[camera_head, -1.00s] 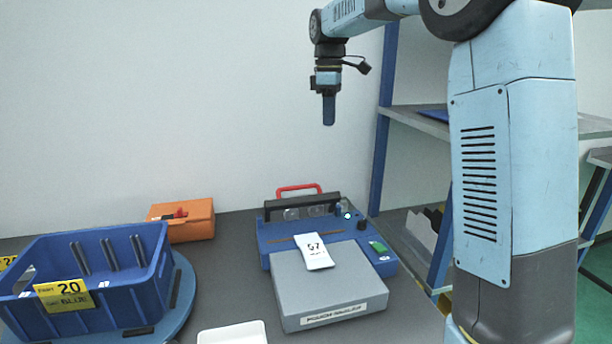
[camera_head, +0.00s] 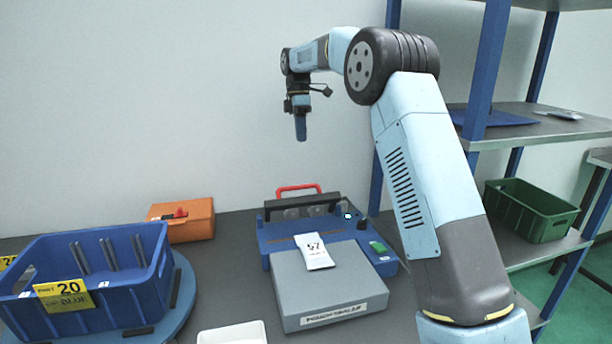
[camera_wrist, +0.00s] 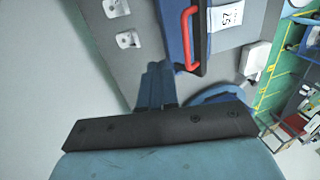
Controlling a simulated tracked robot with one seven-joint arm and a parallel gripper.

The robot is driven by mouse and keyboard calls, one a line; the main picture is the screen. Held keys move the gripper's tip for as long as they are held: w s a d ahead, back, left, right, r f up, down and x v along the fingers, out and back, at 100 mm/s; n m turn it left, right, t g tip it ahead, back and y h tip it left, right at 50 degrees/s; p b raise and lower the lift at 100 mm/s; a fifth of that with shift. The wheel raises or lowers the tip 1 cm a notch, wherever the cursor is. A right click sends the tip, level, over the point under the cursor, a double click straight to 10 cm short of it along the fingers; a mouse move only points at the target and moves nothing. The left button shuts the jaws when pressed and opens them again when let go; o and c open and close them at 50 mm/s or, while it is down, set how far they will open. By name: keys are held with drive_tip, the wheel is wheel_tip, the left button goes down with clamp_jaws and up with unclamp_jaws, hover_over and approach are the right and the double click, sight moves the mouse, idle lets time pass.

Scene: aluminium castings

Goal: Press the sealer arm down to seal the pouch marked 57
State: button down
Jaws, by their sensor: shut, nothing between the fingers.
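The pouch sealer (camera_head: 332,293) stands on the bench, with a blue body and a grey front plate. Its sealer arm (camera_head: 290,208) is a black bar with a red handle (camera_head: 298,187), raised at the back. The red handle also shows in the wrist view (camera_wrist: 187,40). The white pouch marked 57 (camera_head: 314,254) lies across the sealer, its back end near the sealing strip; it shows in the wrist view too (camera_wrist: 226,17). My gripper (camera_head: 301,137) is shut and empty, pointing down, in the air above the red handle. Its blue fingers show in the wrist view (camera_wrist: 158,85).
A blue crate marked 20 (camera_head: 125,306) stands on a blue round stand (camera_head: 186,290) at left. An orange box (camera_head: 200,229) sits at the back, and a white tray (camera_head: 232,335) at the front. A shelf rack (camera_head: 540,133) with a green bin (camera_head: 530,212) stands at right.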

drive_tip(key=shift+w+a+f, duration=0.15)
drive_tip(key=shift+w+f, duration=0.05)
idle(0.3)
drive_tip(key=s+d+f, duration=0.1)
drive_tip(key=s+f, duration=0.5)
drive_tip(key=f, duration=0.4)
drive_tip(key=shift+s+f, duration=0.2)
drive_tip(key=shift+f, duration=0.2)
drive_tip(key=shift+d, duration=0.1)
